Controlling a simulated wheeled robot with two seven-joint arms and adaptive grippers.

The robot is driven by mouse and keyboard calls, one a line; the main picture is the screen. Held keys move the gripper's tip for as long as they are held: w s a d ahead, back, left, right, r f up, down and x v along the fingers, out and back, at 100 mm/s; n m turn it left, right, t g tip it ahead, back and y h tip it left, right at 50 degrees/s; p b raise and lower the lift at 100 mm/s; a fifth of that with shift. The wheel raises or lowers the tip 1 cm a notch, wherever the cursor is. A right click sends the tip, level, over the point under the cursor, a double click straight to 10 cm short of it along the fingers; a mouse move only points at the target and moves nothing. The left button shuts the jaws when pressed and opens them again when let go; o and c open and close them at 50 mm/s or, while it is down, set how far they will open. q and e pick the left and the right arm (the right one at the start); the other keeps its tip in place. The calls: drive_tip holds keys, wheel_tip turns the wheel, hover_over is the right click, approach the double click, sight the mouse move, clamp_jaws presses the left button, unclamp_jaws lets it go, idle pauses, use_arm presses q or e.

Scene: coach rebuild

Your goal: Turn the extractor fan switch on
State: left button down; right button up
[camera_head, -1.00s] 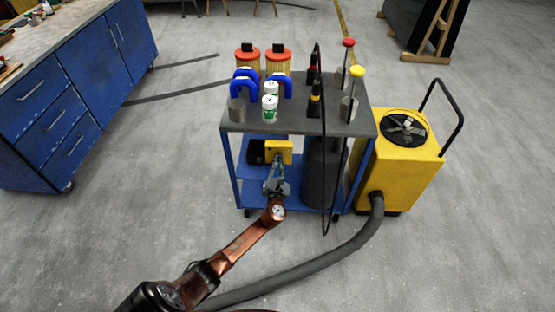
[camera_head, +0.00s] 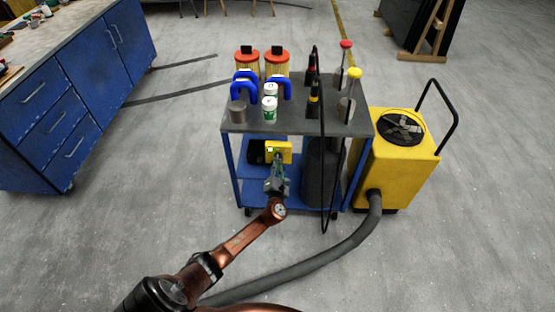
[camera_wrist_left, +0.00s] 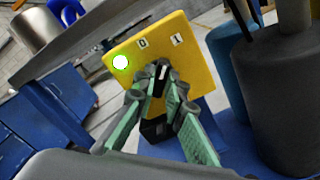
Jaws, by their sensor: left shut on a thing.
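The yellow switch box (camera_head: 279,148) stands on the trolley's middle shelf. It also fills the middle of the left wrist view (camera_wrist_left: 180,55), with "0" and "1" marks and a lit, green-edged white lamp (camera_wrist_left: 120,62). My left gripper (camera_head: 277,163) is in front of the box. In the left wrist view its fingertips (camera_wrist_left: 160,72) are shut on the small dark switch lever with a white stripe (camera_wrist_left: 162,74), mostly hidden between them. The yellow extractor (camera_head: 393,170) with its black round fan grille (camera_head: 401,129) stands right of the trolley. My right gripper is not in view.
The trolley's grey top (camera_head: 290,122) overhangs the box and holds filters, bottles, blue clamps and tools. A dark cylinder (camera_head: 320,175) stands close right of my gripper. A grey hose (camera_head: 335,253) crosses the floor. Blue cabinets (camera_head: 85,85) are at left.

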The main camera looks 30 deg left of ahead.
use_arm(q)
drive_tip(key=shift+m+p, duration=1)
drive_tip(key=shift+m, duration=0.6)
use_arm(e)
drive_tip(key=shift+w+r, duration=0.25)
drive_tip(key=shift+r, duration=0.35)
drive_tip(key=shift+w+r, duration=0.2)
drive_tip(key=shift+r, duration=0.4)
use_arm(q)
drive_tip(key=c, duration=1.8)
unclamp_jaws()
drive_tip(key=p+v, duration=0.5)
drive_tip(key=v, duration=0.4)
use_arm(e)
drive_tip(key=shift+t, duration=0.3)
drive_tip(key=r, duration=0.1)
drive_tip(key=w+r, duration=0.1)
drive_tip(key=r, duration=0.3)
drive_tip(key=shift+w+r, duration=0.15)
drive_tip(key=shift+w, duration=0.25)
